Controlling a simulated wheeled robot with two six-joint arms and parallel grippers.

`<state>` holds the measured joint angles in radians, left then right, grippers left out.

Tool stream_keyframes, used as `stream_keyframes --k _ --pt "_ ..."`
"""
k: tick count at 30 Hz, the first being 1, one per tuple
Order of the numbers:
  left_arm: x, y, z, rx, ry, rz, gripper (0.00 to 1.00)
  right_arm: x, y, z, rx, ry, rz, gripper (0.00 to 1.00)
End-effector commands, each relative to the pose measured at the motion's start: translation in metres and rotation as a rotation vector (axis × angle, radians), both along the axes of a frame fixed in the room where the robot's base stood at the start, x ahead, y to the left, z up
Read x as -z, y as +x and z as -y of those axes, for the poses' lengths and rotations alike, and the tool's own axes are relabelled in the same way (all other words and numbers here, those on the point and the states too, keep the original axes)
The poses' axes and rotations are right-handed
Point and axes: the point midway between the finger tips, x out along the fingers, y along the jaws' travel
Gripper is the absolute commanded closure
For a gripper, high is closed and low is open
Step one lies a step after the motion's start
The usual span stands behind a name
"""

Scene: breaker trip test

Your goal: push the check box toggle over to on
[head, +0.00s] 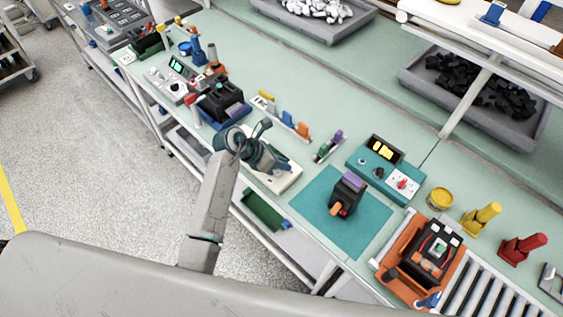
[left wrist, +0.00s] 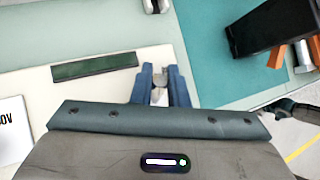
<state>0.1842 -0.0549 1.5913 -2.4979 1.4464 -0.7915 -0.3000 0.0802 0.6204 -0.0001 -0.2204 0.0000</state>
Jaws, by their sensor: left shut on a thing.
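The check box (head: 289,183) is a cream-white box near the front edge of the bench, left of the teal mat, partly hidden under my left gripper (head: 268,160). In the left wrist view, the cream top of the check box (left wrist: 95,100) carries a dark green strip (left wrist: 95,67) and a white label ending in "0V". The blue fingers of my left gripper (left wrist: 159,80) reach down over this box and are shut on a small pale metallic piece (left wrist: 159,94), which looks like the toggle. Its exact tilt is hard to tell. My right gripper is not in view.
A black breaker (head: 347,189) with an orange lever stands on the teal mat (head: 313,206). A teal tester (head: 362,173) with a lit yellow display stands behind it. An orange fixture (head: 405,286) is at the right. A small rack (head: 289,121) lies behind the check box.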

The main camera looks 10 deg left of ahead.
Motion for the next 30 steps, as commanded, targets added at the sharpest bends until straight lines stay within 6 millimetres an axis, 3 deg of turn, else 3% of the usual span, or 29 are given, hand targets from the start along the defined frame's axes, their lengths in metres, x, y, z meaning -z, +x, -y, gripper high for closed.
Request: stream_keyframes --k 1,2,5,17,30 --pt "-0.002 0.001 -0.001 -0.002 0.001 0.004 1.0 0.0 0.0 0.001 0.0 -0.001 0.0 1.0" --pt "-0.002 0.001 -0.001 -0.002 0.001 0.004 0.84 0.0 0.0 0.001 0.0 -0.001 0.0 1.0" --pt "-0.002 0.001 -0.001 -0.002 0.001 0.004 0.66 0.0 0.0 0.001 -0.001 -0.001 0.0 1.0" --pt "-0.005 -0.002 -0.007 -0.001 0.001 0.002 0.66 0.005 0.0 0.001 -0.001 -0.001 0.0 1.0" --pt "-0.062 -0.023 -0.059 -0.001 0.005 0.007 0.66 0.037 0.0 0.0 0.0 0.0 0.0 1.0"
